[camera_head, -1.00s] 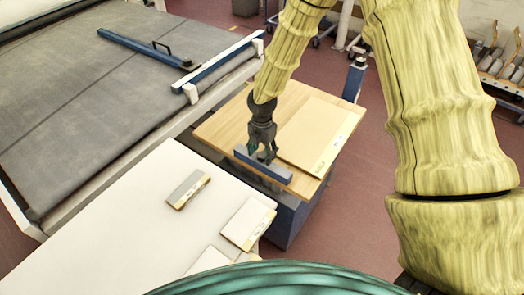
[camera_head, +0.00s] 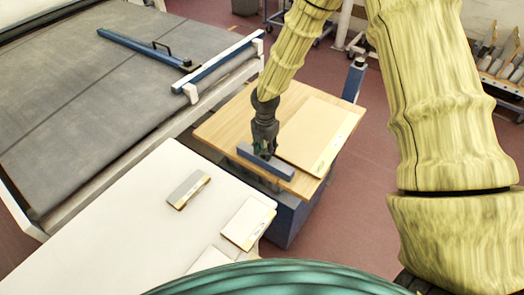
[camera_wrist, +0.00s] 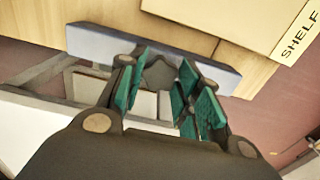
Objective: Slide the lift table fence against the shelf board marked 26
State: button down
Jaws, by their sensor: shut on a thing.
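The lift table (camera_head: 232,125) has a light wooden top. A pale shelf board (camera_head: 318,130) lies flat on its right part, with a label at its right end. In the wrist view the board (camera_wrist: 220,18) shows the word "SHELF"; no number is readable. The fence, a blue-grey bar (camera_head: 280,170), lies along the table's near edge; it also shows in the wrist view (camera_wrist: 95,42). A narrow strip of bare wood separates fence and board. My gripper (camera_head: 264,152), with green finger pads in the wrist view (camera_wrist: 160,90), is shut at the fence's middle; the held part is hidden.
A white table (camera_head: 130,215) with small labelled samples (camera_head: 189,190) stands at the near left. A grey belt bed (camera_head: 90,90) with blue bars (camera_head: 225,65) is at the left. A blue post (camera_head: 354,80) stands behind the lift table.

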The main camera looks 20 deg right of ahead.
jog(key=w+d, duration=0.2)
jog(key=shift+w+d, duration=0.1)
jog(key=shift+d, duration=0.3)
jog(key=c, duration=1)
grip_release()
notch_tip(320, 180, up, 12)
jog(key=shift+p, duration=0.3)
